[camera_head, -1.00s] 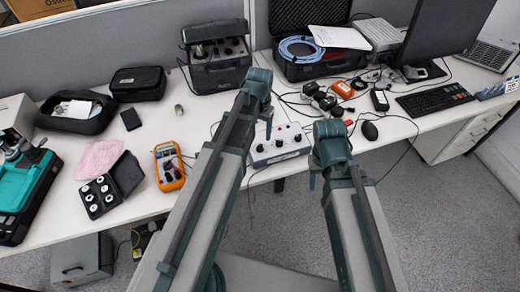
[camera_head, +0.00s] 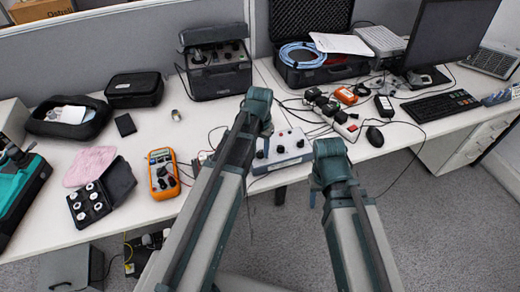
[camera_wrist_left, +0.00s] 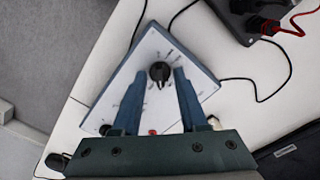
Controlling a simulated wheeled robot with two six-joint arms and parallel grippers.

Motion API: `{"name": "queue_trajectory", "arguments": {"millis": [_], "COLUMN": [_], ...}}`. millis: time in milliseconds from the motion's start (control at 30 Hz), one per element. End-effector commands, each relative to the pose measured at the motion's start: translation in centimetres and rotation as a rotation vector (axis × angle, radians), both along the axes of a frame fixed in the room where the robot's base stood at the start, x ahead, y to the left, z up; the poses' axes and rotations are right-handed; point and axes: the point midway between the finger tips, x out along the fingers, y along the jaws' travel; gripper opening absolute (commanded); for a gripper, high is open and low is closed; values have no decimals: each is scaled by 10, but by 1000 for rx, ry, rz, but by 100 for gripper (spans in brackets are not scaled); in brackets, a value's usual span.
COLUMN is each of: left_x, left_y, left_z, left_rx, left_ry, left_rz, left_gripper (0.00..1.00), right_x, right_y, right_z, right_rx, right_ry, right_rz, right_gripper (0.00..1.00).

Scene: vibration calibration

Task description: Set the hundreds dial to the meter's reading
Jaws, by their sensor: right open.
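I cannot tell which dial this is. In the head view my left gripper (camera_head: 267,130) is over the box. The orange meter (camera_head: 162,174) lies left of it; its reading is unreadable. My right gripper (camera_head: 313,190) is open and empty, off the table's front edge.
Cables and a power strip (camera_head: 345,127) lie right of the box. A black case with white-knobbed parts (camera_head: 90,203) and a pink cloth (camera_head: 90,166) lie at the left. The table between meter and rear instrument is mostly clear.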

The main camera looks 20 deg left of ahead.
Motion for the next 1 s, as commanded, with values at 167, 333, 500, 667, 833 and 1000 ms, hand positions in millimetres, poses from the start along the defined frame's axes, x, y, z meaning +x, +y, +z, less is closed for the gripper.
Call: {"name": "queue_trajectory", "arguments": {"millis": [167,333,500,667,833,1000], "left_x": [0,0,0,0,0,0], "left_y": [0,0,0,0,0,0], "left_z": [0,0,0,0,0,0], "left_rx": [0,0,0,0,0,0], "left_ry": [0,0,0,0,0,0], "left_rz": [0,0,14,77,189,307], "left_gripper": [8,0,0,0,0,0], "right_x": [0,0,0,0,0,0], "right_y": [0,0,0,0,0,0], "right_z": [0,0,0,0,0,0], "right_rx": [0,0,0,0,0,0], "right_ry": [0,0,0,0,0,0], "right_rz": [0,0,0,0,0,0], "right_gripper": [50,50,50,50,50,50]}}
